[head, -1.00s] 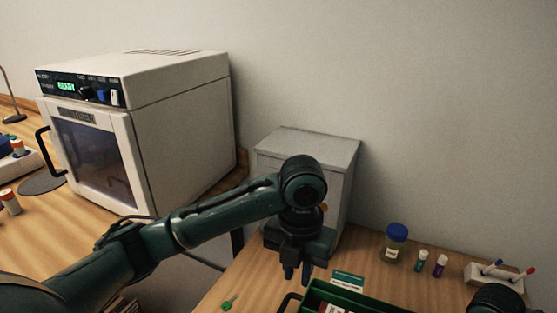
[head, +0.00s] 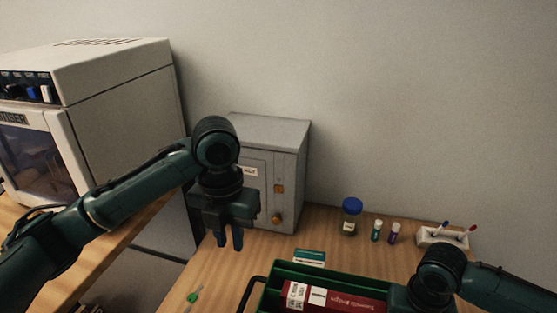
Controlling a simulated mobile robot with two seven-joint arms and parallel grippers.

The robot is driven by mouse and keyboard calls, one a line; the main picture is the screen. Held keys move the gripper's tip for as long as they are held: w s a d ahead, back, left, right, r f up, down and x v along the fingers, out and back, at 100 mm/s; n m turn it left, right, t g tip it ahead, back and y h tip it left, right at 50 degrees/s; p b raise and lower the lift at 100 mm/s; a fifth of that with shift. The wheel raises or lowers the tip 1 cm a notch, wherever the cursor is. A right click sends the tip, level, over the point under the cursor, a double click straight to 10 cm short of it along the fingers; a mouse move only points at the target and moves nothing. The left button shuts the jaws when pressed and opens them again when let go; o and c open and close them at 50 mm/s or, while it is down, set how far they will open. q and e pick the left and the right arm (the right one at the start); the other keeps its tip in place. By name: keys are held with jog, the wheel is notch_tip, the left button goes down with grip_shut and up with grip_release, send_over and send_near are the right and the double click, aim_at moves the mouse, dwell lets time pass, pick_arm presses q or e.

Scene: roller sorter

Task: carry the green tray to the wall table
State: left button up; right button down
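The green tray (head: 330,271) is at the bottom of the head view on the wooden table, cut off by the lower edge. A dark handle (head: 246,291) sticks out at its left end. A red box with a white label (head: 340,298) lies in it. My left gripper (head: 230,243) hangs fingers down, up and left of the tray, with a small gap between its fingers and nothing in it. My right gripper (head: 408,302) is at the tray's right side. Its fingers are hidden, so its hold cannot be seen.
A grey metal cabinet (head: 275,150) stands behind my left gripper. A blue-capped jar (head: 352,217), two small vials (head: 385,232) and a white pen holder (head: 443,238) stand along the wall. A green-and-white box (head: 309,257) and a green key-like item (head: 195,294) lie near the tray. A white oven (head: 120,100) is left.

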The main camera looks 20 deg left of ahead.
pick_arm(q)
jog(key=a+r, duration=0.1)
jog(key=a, duration=0.1)
jog(key=a+r, duration=0.1)
jog(key=a, duration=0.1)
jog(key=shift+r, duration=0.1)
dwell(0.3)
pick_arm(e)
jog(key=c, duration=1.8)
grip_release()
jog(key=shift+o, duration=0.2)
jog(key=shift+r, duration=0.1)
notch_tip(320, 180, up, 14)
